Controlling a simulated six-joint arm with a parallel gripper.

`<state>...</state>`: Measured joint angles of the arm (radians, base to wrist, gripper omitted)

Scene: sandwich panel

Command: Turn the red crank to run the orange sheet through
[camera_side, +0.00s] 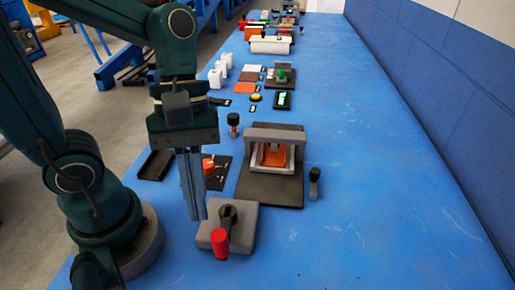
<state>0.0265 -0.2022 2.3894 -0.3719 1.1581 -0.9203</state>
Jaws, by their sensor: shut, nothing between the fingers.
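The red crank handle (219,243) stands at the front of a grey block (242,238), joined to a dark crank arm (228,215). Behind it, an orange sheet (274,155) lies inside a grey frame on a dark base (257,193). My gripper (198,215) points down with its fingers together, empty. In the picture its tips are just left of the crank arm and above the red handle's level. I cannot tell their exact height or whether they touch the block.
A black knob (234,121) stands behind the frame and a dark lever (314,183) to its right. A red-topped item (209,166) on a dark plate is behind my fingers. A black tray (155,164) lies left. The blue table's right side is clear.

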